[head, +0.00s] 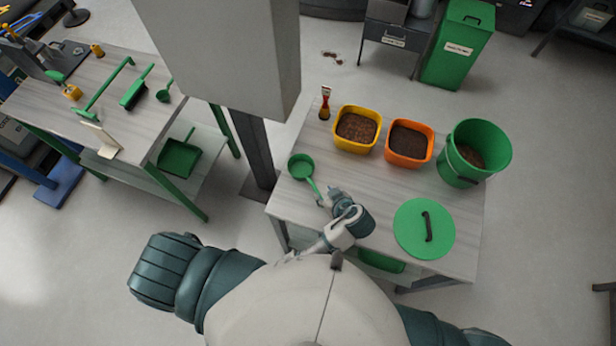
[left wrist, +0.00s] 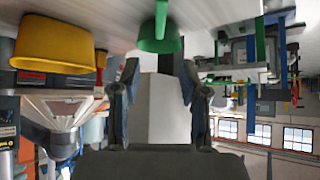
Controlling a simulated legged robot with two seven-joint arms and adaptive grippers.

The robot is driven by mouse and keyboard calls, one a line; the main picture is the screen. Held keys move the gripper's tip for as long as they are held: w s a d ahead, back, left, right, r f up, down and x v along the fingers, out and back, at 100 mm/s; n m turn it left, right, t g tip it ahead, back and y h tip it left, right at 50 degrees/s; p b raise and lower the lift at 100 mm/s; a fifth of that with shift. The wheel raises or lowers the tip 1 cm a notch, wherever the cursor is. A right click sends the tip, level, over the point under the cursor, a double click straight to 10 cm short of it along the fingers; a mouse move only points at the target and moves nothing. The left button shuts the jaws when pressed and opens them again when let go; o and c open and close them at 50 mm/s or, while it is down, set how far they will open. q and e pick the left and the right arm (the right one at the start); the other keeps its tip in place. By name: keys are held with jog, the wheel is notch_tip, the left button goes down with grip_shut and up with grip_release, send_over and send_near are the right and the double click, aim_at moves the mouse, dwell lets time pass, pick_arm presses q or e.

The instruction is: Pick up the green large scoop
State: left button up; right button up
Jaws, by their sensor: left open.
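The green large scoop (head: 301,167) lies on the right-hand table near its left edge, its handle pointing toward my left gripper. My left gripper (head: 326,197) is open by the end of this handle; the head view does not show clearly whether they touch. In the left wrist view the scoop (left wrist: 160,37) appears ahead of my open left gripper (left wrist: 159,75), beyond the fingertips, with nothing held between the fingers. My right gripper is not in view.
A grey column (head: 254,150) stands left. Another table (head: 136,125) holds green tools.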

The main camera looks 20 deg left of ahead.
aim_at(313, 185)
pick_arm(q)
jog(key=x, duration=0.7)
jog(key=shift+a+p, duration=0.2)
jog(key=shift+p, duration=0.15)
jog(key=x, duration=0.2)
jog(key=p+x, duration=0.1)
jog(key=x, duration=0.1)
jog(key=shift+d+f, duration=0.35)
jog(key=shift+f, duration=0.05)
jog(key=shift+w+a+f, duration=0.2)
jog(key=shift+f, duration=0.1)
jog(key=shift+a, duration=0.1)
jog(key=shift+c, duration=0.5)
grip_shut()
